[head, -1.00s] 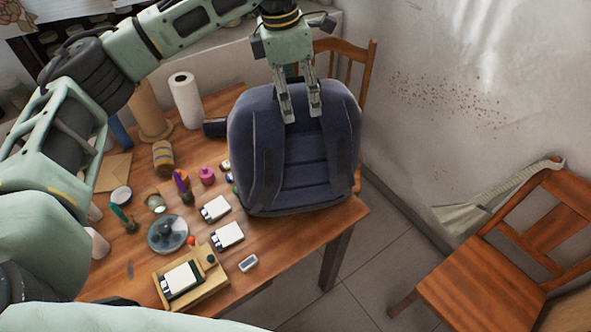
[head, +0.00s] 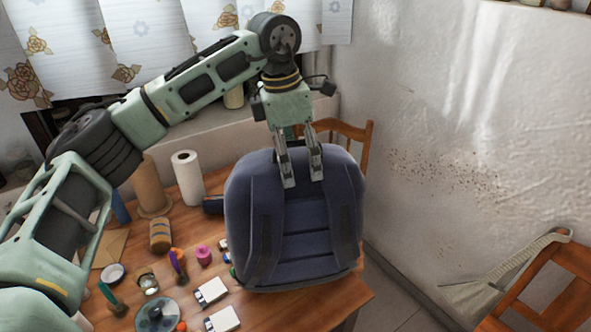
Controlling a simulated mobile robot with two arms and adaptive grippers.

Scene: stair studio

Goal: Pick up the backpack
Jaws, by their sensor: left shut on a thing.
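The dark blue backpack (head: 306,245) is upright at the right end of the wooden table, its shoulder straps facing me. My left gripper (head: 302,183) comes down from above on the top of the backpack. Its fingers are shut on the backpack near the top middle, lying against its strap side. I cannot tell whether the backpack's bottom touches the table. My right gripper is not in view.
The wooden table (head: 335,297) holds a paper towel roll (head: 188,180), a brown cylinder (head: 150,190), a striped jar (head: 160,236) and several small items left of the backpack. One chair (head: 355,135) stands behind the backpack, another (head: 560,290) at the right. A wall bounds the right.

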